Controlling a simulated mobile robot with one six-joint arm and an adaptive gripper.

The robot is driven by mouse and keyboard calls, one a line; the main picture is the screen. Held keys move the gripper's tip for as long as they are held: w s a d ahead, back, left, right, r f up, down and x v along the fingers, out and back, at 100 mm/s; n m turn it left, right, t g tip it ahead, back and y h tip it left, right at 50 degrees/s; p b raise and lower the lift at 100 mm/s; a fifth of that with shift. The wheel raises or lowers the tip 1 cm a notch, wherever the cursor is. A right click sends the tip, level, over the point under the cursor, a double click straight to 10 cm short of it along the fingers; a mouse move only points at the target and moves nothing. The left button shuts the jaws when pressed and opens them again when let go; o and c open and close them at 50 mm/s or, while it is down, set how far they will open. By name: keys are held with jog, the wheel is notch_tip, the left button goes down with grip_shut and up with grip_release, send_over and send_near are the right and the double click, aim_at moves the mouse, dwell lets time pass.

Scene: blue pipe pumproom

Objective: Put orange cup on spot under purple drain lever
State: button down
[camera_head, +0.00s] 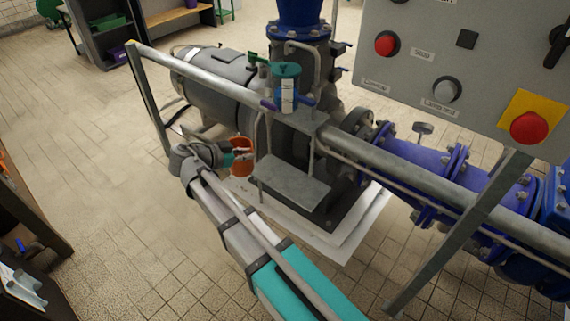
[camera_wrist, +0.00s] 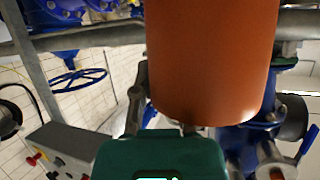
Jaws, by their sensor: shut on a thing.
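The orange cup (camera_head: 242,160) is held in my gripper (camera_head: 237,152), which is shut on it at the end of my outstretched arm. In the wrist view the cup (camera_wrist: 212,60) is large and close, and hides much of what lies behind it. The cup is apart from the grey metal ledge (camera_head: 293,186), to the ledge's left in the head view. A small purple-blue lever (camera_head: 268,104) shows beside the green-topped, labelled blue canister (camera_head: 286,92) above the ledge. I cannot tell for certain that it is the drain lever.
A grey handrail (camera_head: 215,80) runs across the pump area near the cup. A control panel (camera_head: 465,65) fills the upper right, with blue pipework (camera_head: 425,175) below it. A blue handwheel (camera_wrist: 78,78) shows in the wrist view. Tiled floor (camera_head: 110,190) is clear to the left.

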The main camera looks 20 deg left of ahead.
jog(key=shift+w+d, duration=0.4)
jog(key=shift+w, duration=0.25)
jog(key=shift+d, duration=0.15)
jog(key=w+d, duration=0.1)
jog(key=d, duration=1.1)
jog(key=shift+w+d+r+n+y, duration=0.15)
jog(key=shift+d+n+y, duration=0.05)
jog(key=shift+n+y, duration=0.1)
jog(key=w+a+f+b, duration=0.7)
jog(key=w+f+b, duration=0.1)
jog(key=w+f, duration=0.1)
jog(key=shift+w+a+b, duration=0.35)
jog(key=shift+w, duration=0.5)
